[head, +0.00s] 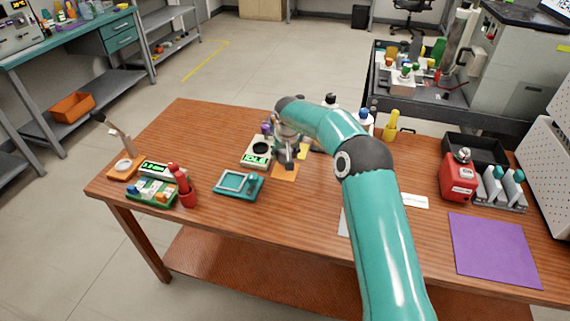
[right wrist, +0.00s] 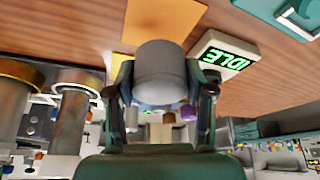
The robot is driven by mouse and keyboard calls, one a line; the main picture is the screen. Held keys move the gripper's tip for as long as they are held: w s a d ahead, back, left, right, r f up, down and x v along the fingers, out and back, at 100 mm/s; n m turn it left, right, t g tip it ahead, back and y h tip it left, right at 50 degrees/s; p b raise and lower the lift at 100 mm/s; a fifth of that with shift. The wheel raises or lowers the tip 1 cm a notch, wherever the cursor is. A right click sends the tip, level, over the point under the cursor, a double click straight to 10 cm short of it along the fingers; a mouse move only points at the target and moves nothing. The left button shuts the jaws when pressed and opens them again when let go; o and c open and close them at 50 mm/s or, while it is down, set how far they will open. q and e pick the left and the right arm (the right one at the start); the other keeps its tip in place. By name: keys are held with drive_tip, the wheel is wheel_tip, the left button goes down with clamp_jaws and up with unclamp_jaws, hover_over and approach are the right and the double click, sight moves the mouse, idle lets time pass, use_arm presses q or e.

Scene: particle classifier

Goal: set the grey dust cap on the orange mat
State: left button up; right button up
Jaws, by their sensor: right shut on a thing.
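The grey dust cap (right wrist: 163,75) is a smooth, pale grey cylinder, held between the two fingers of my right gripper (right wrist: 160,100) in the right wrist view. In the head view my right gripper (head: 289,156) is over the back middle of the table, above or just behind the orange mat (head: 285,173). The orange mat is a small flat square, partly hidden by the gripper. My left gripper is not in view.
A device reading IDLE (head: 255,158) stands just left of the mat. A teal tray (head: 238,185) lies in front of it. Bottles stand behind my right arm. A purple mat (head: 495,250) and a red container (head: 459,178) are at the right. The front middle is mostly clear.

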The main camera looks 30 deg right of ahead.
wheel_tip(320, 180, down, 4)
drive_tip(key=shift+f, duration=0.15)
drive_tip(key=o, duration=0.9)
drive_tip(key=shift+o, duration=0.2)
